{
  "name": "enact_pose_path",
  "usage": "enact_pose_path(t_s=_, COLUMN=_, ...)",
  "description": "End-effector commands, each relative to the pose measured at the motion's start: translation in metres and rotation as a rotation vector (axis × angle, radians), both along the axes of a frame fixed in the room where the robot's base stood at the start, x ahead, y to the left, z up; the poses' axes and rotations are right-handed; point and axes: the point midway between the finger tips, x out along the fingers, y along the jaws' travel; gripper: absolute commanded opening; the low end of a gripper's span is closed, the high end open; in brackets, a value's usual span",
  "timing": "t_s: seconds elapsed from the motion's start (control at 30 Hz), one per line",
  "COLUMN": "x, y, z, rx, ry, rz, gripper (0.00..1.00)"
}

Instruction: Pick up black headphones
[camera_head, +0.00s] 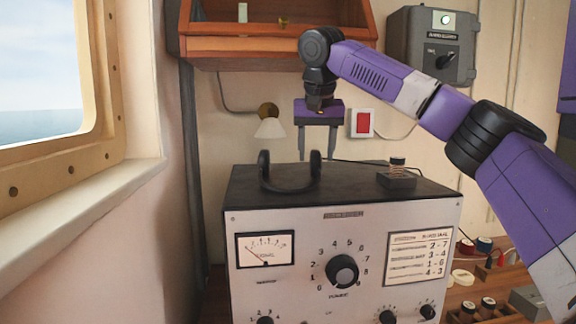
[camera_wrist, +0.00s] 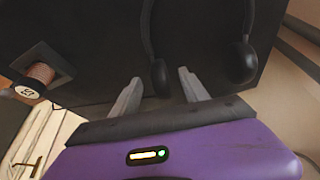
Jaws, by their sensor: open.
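The black headphones (camera_head: 289,185) rest on the dark top of a metal instrument box (camera_head: 345,222), towards its left side. In the wrist view, one ear cup (camera_wrist: 160,76) shows between my fingertips and the other ear cup (camera_wrist: 242,62) lies to the right of them. The far part of the headband is cut off by the top edge there. My gripper (camera_head: 318,158) is open and points down, behind and just above the headphones in the head view. In the wrist view its two grey fingers (camera_wrist: 160,80) stand apart, with nothing clearly held.
A small dark block with a copper coil (camera_head: 397,172) stands on the box to the right; it also shows in the wrist view (camera_wrist: 42,73). A wooden shelf (camera_head: 280,50) hangs above. A window wall stands left. Spools (camera_head: 480,308) lie at lower right.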

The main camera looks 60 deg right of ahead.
Motion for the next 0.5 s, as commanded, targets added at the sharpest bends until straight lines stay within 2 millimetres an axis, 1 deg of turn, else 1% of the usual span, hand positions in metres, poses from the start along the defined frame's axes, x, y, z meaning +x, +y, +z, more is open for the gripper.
enact_pose_path(t_s=0.1, x=0.002, y=-0.010, z=-0.013, rx=0.000, ry=0.003, rz=-0.002, gripper=0.53)
enact_pose_path(t_s=0.23, x=0.006, y=-0.013, z=-0.028, rx=0.000, ry=0.000, rz=0.001, gripper=0.53)
enact_pose_path(t_s=0.33, x=0.007, y=-0.014, z=-0.034, rx=-0.001, ry=-0.001, rz=0.002, gripper=0.53)
enact_pose_path(t_s=0.5, x=0.008, y=-0.014, z=-0.034, rx=0.000, ry=-0.002, rz=0.002, gripper=0.53)
